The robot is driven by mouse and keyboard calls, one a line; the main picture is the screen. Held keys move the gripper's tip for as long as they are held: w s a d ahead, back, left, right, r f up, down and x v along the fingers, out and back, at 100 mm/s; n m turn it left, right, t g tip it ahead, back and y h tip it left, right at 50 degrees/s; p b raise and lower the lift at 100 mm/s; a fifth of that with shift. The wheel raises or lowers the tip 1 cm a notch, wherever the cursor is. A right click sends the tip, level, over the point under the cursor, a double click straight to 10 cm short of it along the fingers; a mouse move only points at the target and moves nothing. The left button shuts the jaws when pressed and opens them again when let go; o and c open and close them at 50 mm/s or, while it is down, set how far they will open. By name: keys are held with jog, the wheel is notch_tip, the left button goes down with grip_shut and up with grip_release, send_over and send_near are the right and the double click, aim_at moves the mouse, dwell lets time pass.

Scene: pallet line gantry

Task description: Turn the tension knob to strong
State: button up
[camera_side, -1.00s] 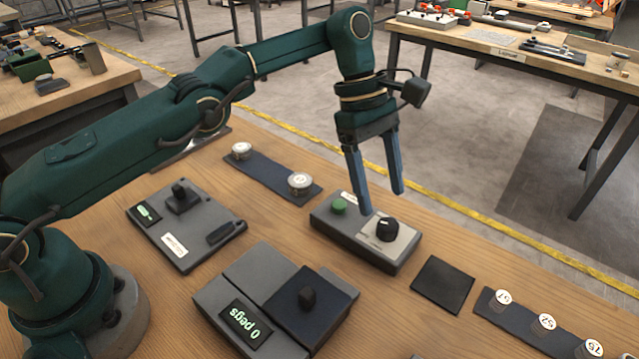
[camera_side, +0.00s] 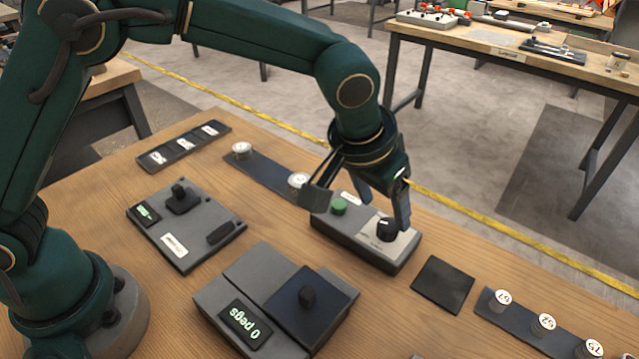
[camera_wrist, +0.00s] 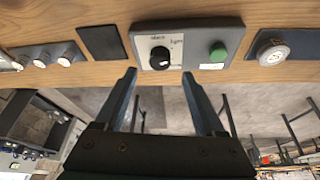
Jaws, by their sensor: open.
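The tension knob (camera_side: 387,229) is a black round knob on a pale dial plate, at the right end of a grey control box (camera_side: 345,243). It also shows in the wrist view (camera_wrist: 160,56), with a white mark on it and small dial lettering too blurred to read surely. A green button (camera_side: 339,206) sits at the box's other end. My gripper (camera_side: 384,212) is open and empty at the knob, its fingers pointing towards the box. In the wrist view my fingertips (camera_wrist: 159,75) lie to either side of the knob's line and just short of it. Contact cannot be told.
A black square pad (camera_side: 443,284) lies right of the box. A strip with numbered white-topped pegs (camera_side: 545,323) is beyond it. A grey unit reading "0 pegs" (camera_side: 230,292) and another knobbed panel (camera_side: 187,243) stand nearer. White-topped cylinders (camera_side: 242,150) stand behind left.

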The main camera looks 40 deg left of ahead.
aim_at(387, 224)
jog(key=shift+x, duration=2.55)
jog(key=shift+c, duration=0.4)
grip_shut()
jog(key=shift+m, duration=0.4)
jog(key=m+h, duration=0.1)
jog(key=m, duration=0.1)
jog(key=m+h, duration=0.1)
jog(key=m, duration=0.2)
jog(key=shift+a+g, duration=0.15)
jog(key=shift+g, duration=0.25)
jog(key=m, duration=0.2)
jog(key=m+g+h, duration=0.1)
jog(key=m, duration=0.1)
jog(key=shift+w+m+g, duration=0.1)
jog(key=shift+m+g, duration=0.2)
jog(key=shift+m, duration=0.1)
